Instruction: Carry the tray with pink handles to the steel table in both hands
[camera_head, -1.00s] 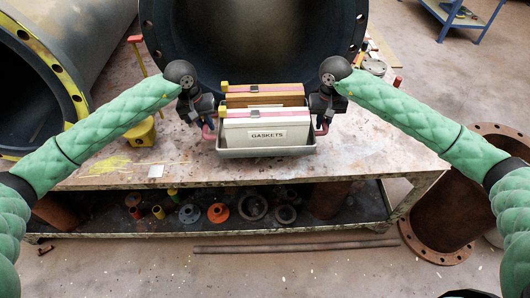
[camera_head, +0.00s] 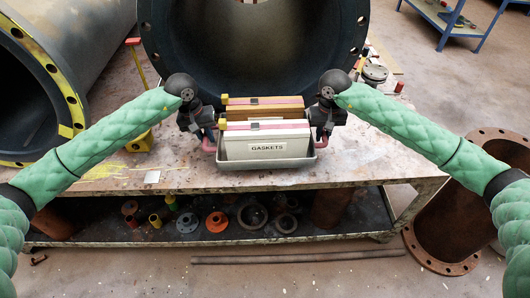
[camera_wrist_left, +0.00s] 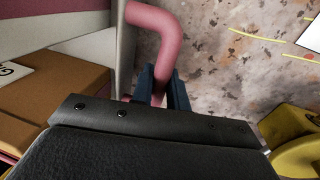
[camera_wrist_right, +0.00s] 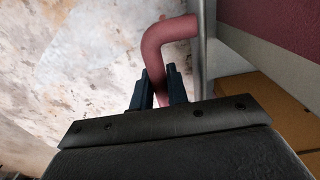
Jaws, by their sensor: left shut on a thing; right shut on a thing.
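The grey metal tray (camera_head: 265,165) is over the near part of a worn workbench, in front of a large dark pipe. It holds upright boxes, the front one a white box (camera_head: 266,149) labelled GASKETS. My left gripper (camera_head: 207,138) is shut on the tray's left pink handle, which shows between the fingers in the left wrist view (camera_wrist_left: 160,30). My right gripper (camera_head: 323,137) is shut on the right pink handle, seen in the right wrist view (camera_wrist_right: 166,35). I cannot tell whether the tray touches the bench. A blue-legged table (camera_head: 440,17) stands at the far right.
The workbench (camera_head: 378,160) has a lower shelf with flanges and fittings. A yellow-rimmed pipe (camera_head: 75,100) lies at left. A rusty flanged pipe (camera_head: 450,225) stands right of the bench. A long bar (camera_head: 300,256) lies on the floor in front. Open floor lies at right.

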